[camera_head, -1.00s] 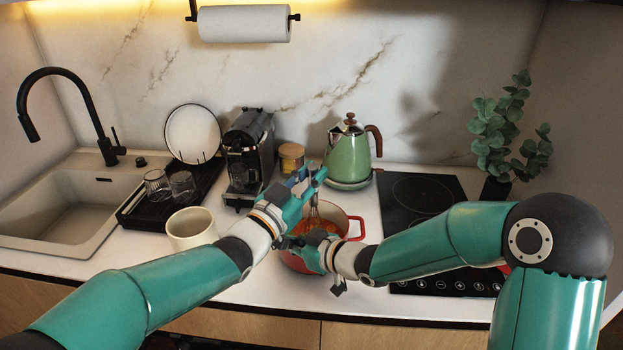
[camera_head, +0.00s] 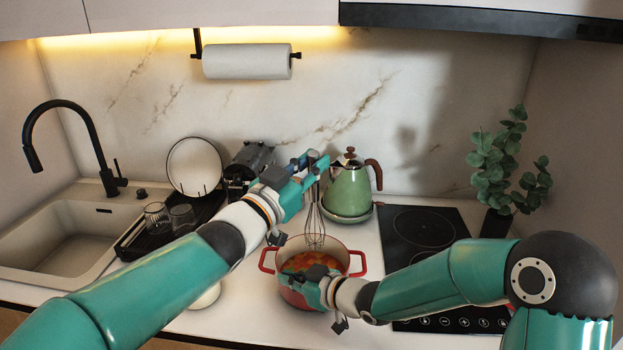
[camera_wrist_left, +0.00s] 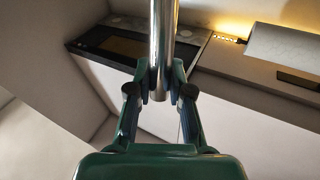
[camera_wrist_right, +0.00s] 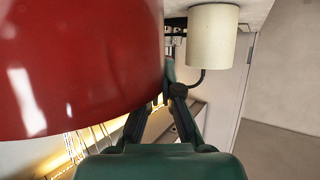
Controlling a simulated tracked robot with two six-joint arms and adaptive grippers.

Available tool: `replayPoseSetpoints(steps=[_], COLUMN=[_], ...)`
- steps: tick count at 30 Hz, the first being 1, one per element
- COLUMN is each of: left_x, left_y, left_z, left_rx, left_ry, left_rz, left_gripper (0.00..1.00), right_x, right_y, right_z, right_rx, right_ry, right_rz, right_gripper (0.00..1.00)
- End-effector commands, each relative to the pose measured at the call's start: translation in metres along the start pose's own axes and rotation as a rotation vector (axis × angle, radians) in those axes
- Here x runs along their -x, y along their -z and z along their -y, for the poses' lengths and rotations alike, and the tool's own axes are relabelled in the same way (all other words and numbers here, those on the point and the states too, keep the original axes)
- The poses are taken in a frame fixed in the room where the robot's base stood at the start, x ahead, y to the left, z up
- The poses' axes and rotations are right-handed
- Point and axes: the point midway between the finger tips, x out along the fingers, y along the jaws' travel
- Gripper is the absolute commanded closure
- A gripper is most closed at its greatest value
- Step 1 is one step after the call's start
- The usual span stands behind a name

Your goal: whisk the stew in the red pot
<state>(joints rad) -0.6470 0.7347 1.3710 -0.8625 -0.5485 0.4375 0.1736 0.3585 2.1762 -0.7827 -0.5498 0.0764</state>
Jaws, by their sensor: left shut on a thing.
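The red pot (camera_head: 292,296) stands on the counter with orange-red stew (camera_head: 298,262) in it. My left gripper (camera_head: 312,166) is shut on the handle of a wire whisk (camera_head: 315,228), which hangs upright above the pot. The whisk's metal handle (camera_wrist_left: 162,45) runs between the fingers in the left wrist view. The whisk's lower end appears over the pot's far part, clear of the stew. My right gripper (camera_head: 312,276) is at the pot's near rim. In the right wrist view the pot's wall (camera_wrist_right: 75,65) hides one fingertip, so its grip is unclear.
A green kettle (camera_head: 348,190) stands behind the pot, and a black cooktop (camera_head: 425,228) lies to the right. A cream mug (camera_wrist_right: 212,65) is left of the pot, mostly hidden by my left arm in the head view. A sink (camera_head: 60,240) and dish rack are farther left.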

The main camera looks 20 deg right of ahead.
Motion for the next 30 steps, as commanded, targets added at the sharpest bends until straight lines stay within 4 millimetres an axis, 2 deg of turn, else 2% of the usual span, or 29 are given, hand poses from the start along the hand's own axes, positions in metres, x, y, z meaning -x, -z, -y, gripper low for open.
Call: replayPoseSetpoints(steps=[3,12,18,30], left_x=[-0.0013,-0.0016,-0.0016,-0.0016], left_y=[0.0089,0.0111,0.011,0.0111], left_z=[0.0009,0.0012,0.0012,0.0012], left_rx=[-0.002,0.0,0.0,0.0], left_ry=[0.0,0.001,0.001,0.001], left_rz=[-0.002,-0.001,-0.001,-0.001], left_gripper=[1.0,1.0,1.0,1.0], right_x=[0.0001,0.0001,0.0001,0.0054], right_y=[-0.0023,-0.0025,-0.0017,-0.0006], right_z=[-0.0011,-0.001,-0.0006,-0.0005], right_rx=[-0.003,-0.003,-0.002,-0.001], right_ry=[-0.003,-0.002,-0.001,-0.001], right_rz=[0.006,0.007,0.004,0.002], right_gripper=[1.0,1.0,0.65,0.65])
